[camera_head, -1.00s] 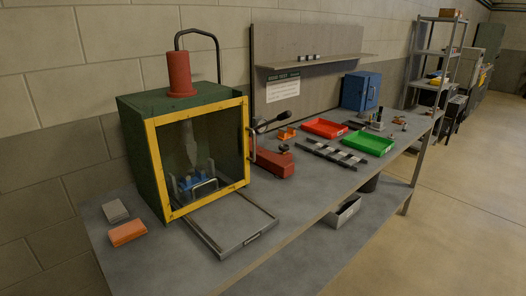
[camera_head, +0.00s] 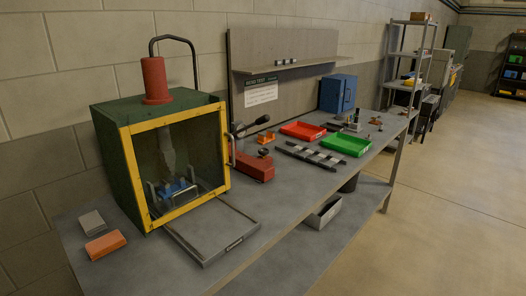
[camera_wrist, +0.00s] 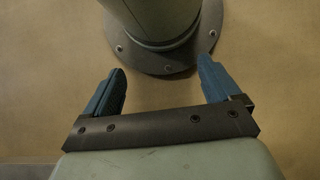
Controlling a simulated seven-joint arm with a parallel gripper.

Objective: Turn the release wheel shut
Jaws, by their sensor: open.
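A red hand pump (camera_head: 256,168) lies on the bench just right of a green box (camera_head: 110,165) with a yellow front frame. A lever with a dark handle (camera_head: 254,125) rises beside it. A small dark knob sits on or near the pump; I cannot tell whether it is the release wheel, or how far it is turned. My gripper (camera_wrist: 161,68) shows only in the wrist view, with its two blue fingers wide apart and nothing between them. It is over tan floor and my own round base, away from the pump.
A grey tray (camera_head: 222,252) lies before the box, and orange and grey blocks (camera_head: 105,245) lie to its left. Red and green trays (camera_head: 346,154), a dark rack and a blue cabinet (camera_head: 338,93) stand farther right. The floor before the bench is open.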

